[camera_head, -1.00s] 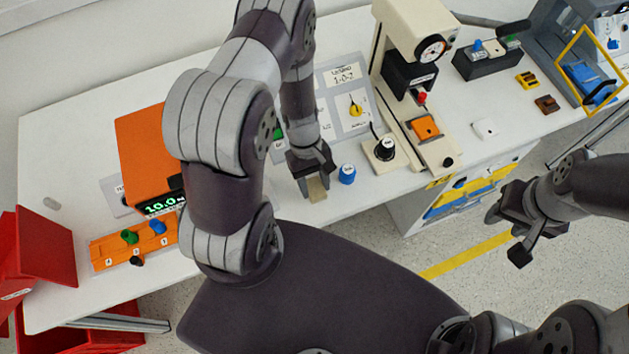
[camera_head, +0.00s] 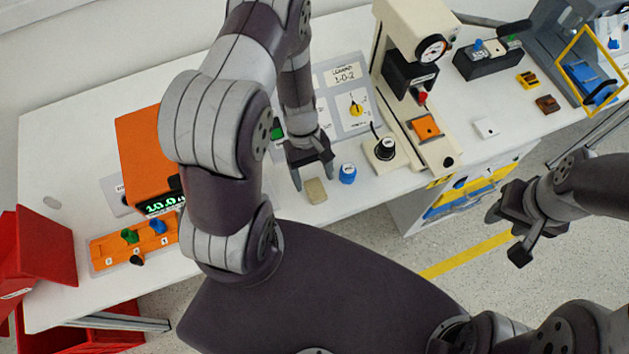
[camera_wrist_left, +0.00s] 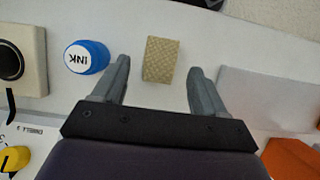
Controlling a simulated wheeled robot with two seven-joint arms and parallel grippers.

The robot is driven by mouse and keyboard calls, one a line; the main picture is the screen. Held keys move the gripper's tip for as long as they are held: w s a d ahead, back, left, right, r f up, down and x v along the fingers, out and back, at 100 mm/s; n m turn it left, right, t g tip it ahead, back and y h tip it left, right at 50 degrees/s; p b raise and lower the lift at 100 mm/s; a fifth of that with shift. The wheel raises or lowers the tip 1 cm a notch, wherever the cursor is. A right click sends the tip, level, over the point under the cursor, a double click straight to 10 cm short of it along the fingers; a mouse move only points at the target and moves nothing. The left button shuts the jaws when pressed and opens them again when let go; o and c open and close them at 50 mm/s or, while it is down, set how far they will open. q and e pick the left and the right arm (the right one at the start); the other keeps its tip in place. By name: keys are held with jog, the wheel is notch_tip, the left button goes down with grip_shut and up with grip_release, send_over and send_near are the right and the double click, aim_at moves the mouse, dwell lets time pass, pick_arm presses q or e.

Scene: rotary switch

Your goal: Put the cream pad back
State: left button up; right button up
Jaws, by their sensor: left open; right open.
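The cream pad (camera_head: 316,190) lies on the white table near its front edge, left of the blue ink pot (camera_head: 348,174). My left gripper (camera_head: 312,179) is open and empty, just behind and above the pad. In the left wrist view the textured pad (camera_wrist_left: 160,60) lies beyond the open fingertips (camera_wrist_left: 160,72), lined up with the gap between them. The blue ink pot (camera_wrist_left: 86,57) stands close beside one finger there. My right gripper (camera_head: 503,237) is open and empty, off the table's front edge at the right.
A panel with a yellow rotary knob (camera_head: 356,109) stands behind the left gripper. A cream base with a black knob (camera_head: 385,149) and a cream press (camera_head: 411,60) are to the right. An orange instrument (camera_head: 147,150) is at the left. The table front between the orange strip and pad looks bare.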

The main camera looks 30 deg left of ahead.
pick_arm(q)
jog(key=v, duration=0.9)
notch_tip(320, 180, up, 11)
jog(key=m+t+y, duration=0.3)
jog(key=m+t, duration=0.1)
jog(key=m, duration=0.6)
send_over(315, 186)
